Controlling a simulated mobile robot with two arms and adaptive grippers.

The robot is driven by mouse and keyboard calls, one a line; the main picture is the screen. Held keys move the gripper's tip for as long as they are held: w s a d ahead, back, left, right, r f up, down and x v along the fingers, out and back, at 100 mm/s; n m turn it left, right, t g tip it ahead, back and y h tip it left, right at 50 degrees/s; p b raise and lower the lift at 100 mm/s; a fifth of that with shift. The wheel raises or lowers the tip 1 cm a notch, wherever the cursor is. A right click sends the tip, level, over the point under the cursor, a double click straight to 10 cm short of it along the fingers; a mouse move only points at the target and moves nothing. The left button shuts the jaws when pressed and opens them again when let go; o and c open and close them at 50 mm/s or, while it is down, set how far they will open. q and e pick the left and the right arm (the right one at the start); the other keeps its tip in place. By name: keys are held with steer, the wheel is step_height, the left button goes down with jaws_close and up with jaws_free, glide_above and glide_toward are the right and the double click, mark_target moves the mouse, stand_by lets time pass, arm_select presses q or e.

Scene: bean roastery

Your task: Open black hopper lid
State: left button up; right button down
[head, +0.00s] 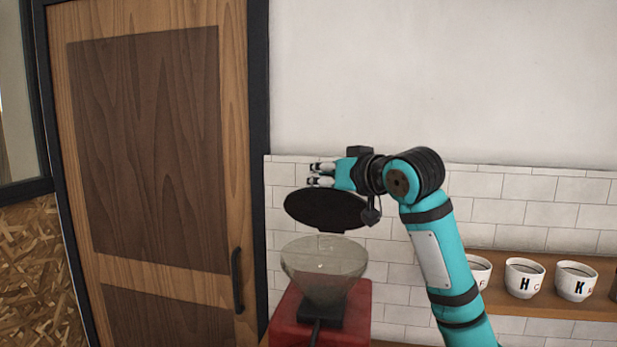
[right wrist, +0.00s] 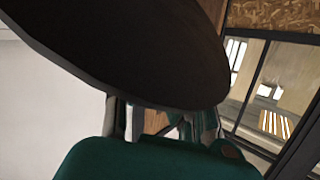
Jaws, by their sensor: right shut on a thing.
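The black hopper lid (head: 325,209) is a round disc above the clear hopper bowl (head: 325,268), with a strip of wall showing between lid and bowl. The bowl sits on a red machine (head: 345,315), and its mouth looks uncovered. My right gripper (head: 321,174) is at the lid's upper edge, shut on the lid; the exact contact is hard to see. In the right wrist view the lid (right wrist: 130,45) fills the upper part, and the fingers (right wrist: 165,122) are partly hidden by it. My left gripper is not in view.
A wooden door (head: 150,150) with a dark handle (head: 237,280) stands at the left. Several lettered white cups, one marked H (head: 523,280), stand on a wooden shelf (head: 545,303) at the right. A tiled wall (head: 520,210) is behind the machine.

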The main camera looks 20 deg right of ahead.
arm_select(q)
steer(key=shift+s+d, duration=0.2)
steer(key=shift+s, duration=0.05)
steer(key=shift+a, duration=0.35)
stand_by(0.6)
